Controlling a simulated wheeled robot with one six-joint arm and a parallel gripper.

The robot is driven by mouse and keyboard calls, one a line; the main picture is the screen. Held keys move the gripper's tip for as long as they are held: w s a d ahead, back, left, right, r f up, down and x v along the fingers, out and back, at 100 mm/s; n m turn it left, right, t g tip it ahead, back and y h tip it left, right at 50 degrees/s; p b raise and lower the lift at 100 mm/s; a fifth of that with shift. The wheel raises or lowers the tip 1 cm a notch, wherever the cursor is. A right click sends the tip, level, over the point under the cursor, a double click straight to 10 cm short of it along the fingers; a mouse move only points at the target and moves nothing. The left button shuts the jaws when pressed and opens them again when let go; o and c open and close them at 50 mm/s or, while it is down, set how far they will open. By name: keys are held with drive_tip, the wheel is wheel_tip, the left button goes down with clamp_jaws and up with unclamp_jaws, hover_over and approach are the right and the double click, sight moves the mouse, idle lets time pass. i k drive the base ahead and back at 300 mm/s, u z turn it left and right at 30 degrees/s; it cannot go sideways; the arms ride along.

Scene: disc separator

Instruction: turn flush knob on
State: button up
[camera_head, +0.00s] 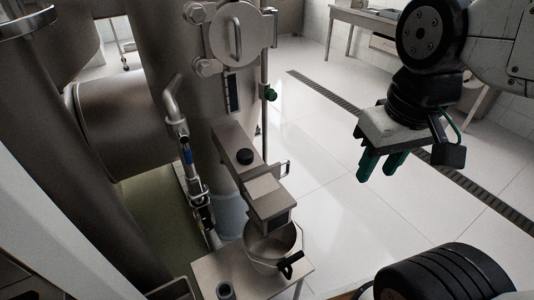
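The separator is a large steel machine filling the left and middle of the head view. A round black knob (245,157) sits on top of its grey box-shaped housing (235,146). A small dark green knob (270,94) is on the thin vertical pipe behind it. A valve with a blue handle (187,156) is on the pipe to the left. No label shows which of these is the flush knob. My gripper (378,176) hangs over the floor to the right, clear of the machine. Its two teal fingers point down with a gap between them, empty.
A steel bowl (262,246) with a black handle stands on a small steel table (222,266) below the housing's spout. A dark floor drain (325,98) runs diagonally behind. Open white floor lies between my gripper and the machine. A desk (365,18) stands at the back.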

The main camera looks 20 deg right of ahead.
sight(270, 95)
drive_tip(key=z, duration=0.4)
drive_tip(key=k, duration=0.2)
drive_tip(key=u, duration=2.8)
drive_tip(key=k, duration=1.05)
drive_tip(key=z, duration=1.85)
drive_tip(key=i, duration=0.5)
drive_tip(key=z, duration=0.05)
